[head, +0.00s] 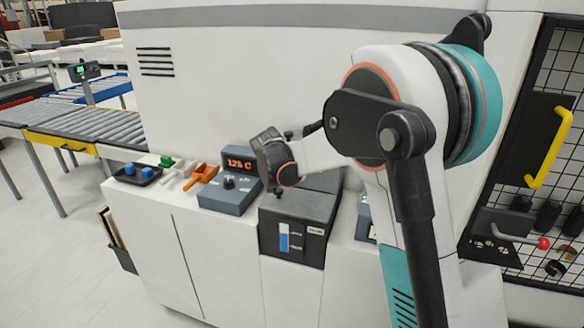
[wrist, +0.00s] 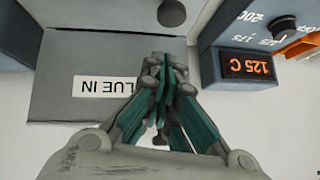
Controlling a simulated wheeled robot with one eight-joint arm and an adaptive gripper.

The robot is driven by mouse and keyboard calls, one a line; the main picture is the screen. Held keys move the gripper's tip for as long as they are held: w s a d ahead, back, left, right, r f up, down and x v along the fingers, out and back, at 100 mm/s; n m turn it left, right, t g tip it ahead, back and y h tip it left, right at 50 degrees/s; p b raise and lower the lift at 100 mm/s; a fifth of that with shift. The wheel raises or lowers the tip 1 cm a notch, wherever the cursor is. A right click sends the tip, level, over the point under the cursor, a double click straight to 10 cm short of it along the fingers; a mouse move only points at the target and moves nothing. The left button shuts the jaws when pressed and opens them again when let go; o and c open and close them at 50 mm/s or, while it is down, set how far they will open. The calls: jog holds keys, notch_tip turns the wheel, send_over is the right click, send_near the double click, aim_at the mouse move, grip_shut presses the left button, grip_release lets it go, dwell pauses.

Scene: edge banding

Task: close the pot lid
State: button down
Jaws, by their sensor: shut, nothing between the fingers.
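The glue pot is a dark grey box (head: 292,232) on the white machine's front ledge in the head view. Its lighter grey lid panel (head: 322,181) shows behind the box and seems raised, partly hidden by my arm. A dark round knob (wrist: 172,13) shows beyond the fingertips. My gripper (wrist: 162,62) is shut and empty, its teal fingers together over the panel's right part. I cannot tell whether it touches the panel.
A blue-grey control box (head: 228,193) with an orange 125 C display stands left of the pot.

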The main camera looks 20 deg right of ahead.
jog(key=f, duration=0.1)
jog(key=a+f, duration=0.1)
jog(key=w+f+b, duration=0.1)
jog(key=shift+a+g+h, duration=0.15)
jog(key=shift+g+h, duration=0.25)
jog(key=shift+a+f, duration=0.2)
jog(key=shift+f, duration=0.45)
